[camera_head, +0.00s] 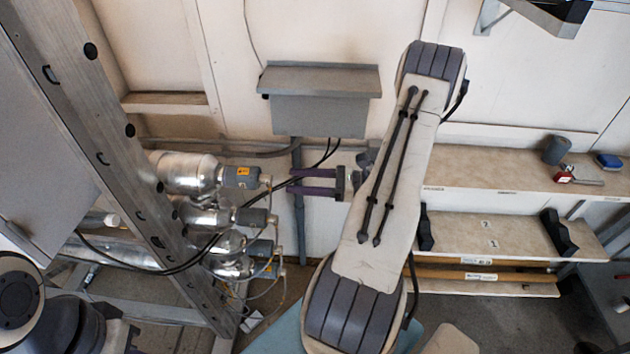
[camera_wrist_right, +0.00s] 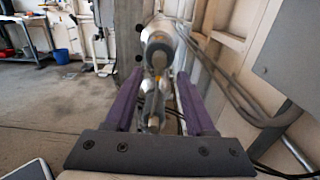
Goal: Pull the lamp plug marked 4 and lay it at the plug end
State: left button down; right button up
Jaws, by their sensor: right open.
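Several silver lamp housings with grey plugs stick out to the right from a metal upright. The top plug (camera_head: 240,177) carries an orange label; others sit below it, such as the second plug (camera_head: 252,217). I cannot read which is marked 4. My right gripper (camera_head: 289,181) is open and empty, its purple fingers pointing left, a little right of the top plug. In the right wrist view, the plugs (camera_wrist_right: 157,42) line up between the open fingers (camera_wrist_right: 159,74), seemingly beyond the tips. My left arm's dark end shows at the lower left; its fingers are not clear.
Black cables cross behind the right gripper and loop down past the housings. A grey wall box (camera_head: 320,115) hangs above. On the right, a shelf (camera_head: 470,180) holds a grey cylinder (camera_head: 556,149), a red tape measure (camera_head: 564,174) and a blue item (camera_head: 608,160); a lower board (camera_head: 460,235) has black cradles.

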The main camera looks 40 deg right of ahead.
aim_at(272, 179)
jog(key=shift+p+x, duration=0.35)
jog(key=shift+x, duration=2.85)
grip_shut()
jog(key=shift+s+d, duration=0.1)
jog(key=shift+v, duration=2.5)
